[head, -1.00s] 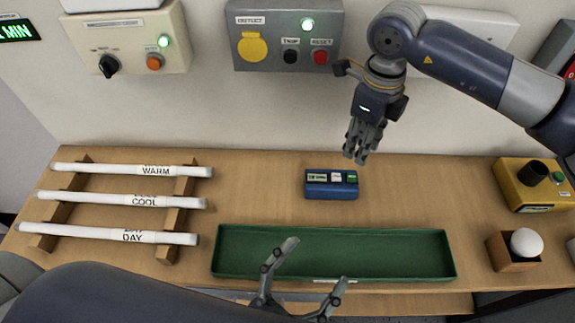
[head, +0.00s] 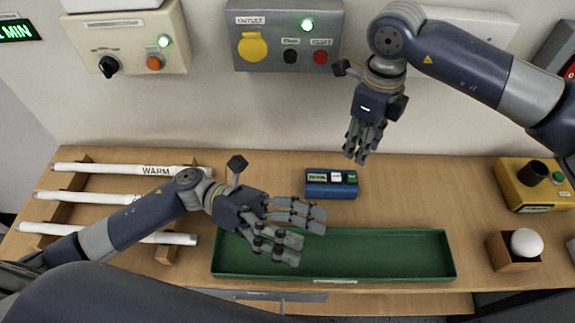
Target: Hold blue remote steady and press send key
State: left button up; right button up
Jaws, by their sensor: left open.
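The blue remote (head: 331,190) lies on the wooden table behind the green tray, with a small display, a white key and a green key (head: 351,178) on its top. Which key is the send key is too small to read. My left gripper (head: 306,233) is open and empty above the tray's left part, in front of and a little left of the remote, apart from it. My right gripper (head: 355,155) hangs fingers-down above and just behind the remote's right end. Its fingers look close together, but whether they are shut is unclear; nothing shows in them.
The green tray (head: 400,277) is empty where visible. Several white labelled tubes (head: 110,169) rest on wooden racks at left, partly behind my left arm. A white ball (head: 525,242) in a wooden holder and a yellow box (head: 521,190) stand at right. An outlet panel (head: 270,55) is on the wall.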

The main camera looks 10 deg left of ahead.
pick_arm(q)
jog(key=w+a+f+m+t+y, duration=0.25)
jog(key=w+f, duration=0.25)
jog(key=w, duration=0.4)
jog(key=t+y, duration=0.3)
jog(key=t, duration=0.2)
send_near(332, 177)
jog(key=shift+n+h, duration=0.25)
jog(key=x, duration=1)
jog(key=shift+w+f, duration=0.15)
jog(key=shift+f, duration=0.2)
jog(key=c, duration=1.2)
jog(key=shift+c, duration=0.2)
pick_arm(e)
grip_shut()
